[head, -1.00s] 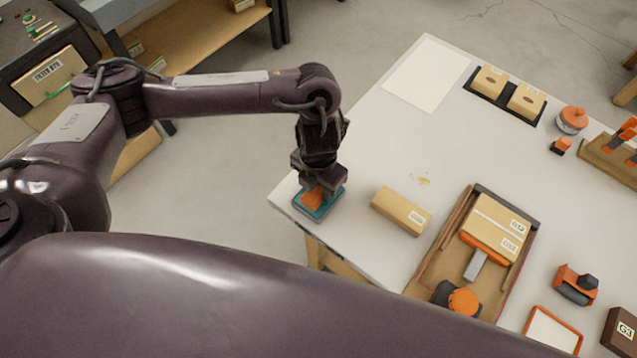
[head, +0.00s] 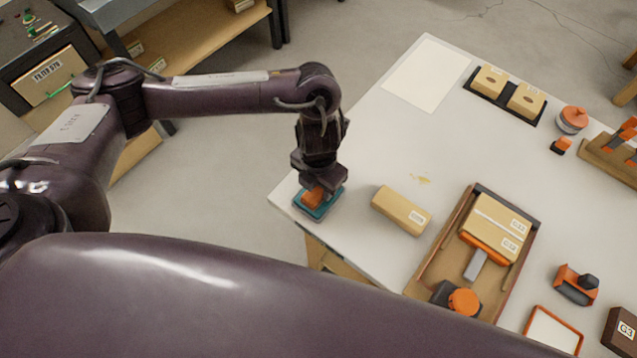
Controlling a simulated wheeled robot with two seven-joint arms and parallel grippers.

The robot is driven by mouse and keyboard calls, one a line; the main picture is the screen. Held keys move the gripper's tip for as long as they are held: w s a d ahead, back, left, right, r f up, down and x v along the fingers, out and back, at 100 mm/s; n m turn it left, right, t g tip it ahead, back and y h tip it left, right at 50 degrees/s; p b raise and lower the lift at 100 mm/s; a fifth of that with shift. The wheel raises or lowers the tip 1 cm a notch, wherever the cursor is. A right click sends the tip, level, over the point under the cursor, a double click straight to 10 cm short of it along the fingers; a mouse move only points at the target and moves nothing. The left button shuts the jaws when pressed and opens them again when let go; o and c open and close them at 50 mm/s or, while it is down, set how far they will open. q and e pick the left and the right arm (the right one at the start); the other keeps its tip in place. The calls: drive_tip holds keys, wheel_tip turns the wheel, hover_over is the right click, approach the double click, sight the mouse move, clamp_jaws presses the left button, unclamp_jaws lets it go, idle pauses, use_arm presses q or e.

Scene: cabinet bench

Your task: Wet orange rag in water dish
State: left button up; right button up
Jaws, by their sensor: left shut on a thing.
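The orange rag (head: 313,197) is at the teal water dish (head: 328,210) near the left corner of the white table. My left gripper (head: 316,186) points down over the dish and is shut on the rag. The rag sits within the dish's outline; I cannot tell how deep it is in the water. The gripper hides part of the rag and the back of the dish. My right gripper is not in view.
A cardboard box (head: 401,210) lies just right of the dish. Yellowish crumbs (head: 420,180) lie behind it. A brown tray (head: 436,262) holds boxes and an orange-handled tool. A pale sheet (head: 428,73) lies at the back left, with bare table in front of it.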

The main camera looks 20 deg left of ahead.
use_arm(q)
wheel_tip(320, 180, up, 7)
drive_tip(key=p, duration=0.6)
drive_tip(key=shift+p, duration=0.3)
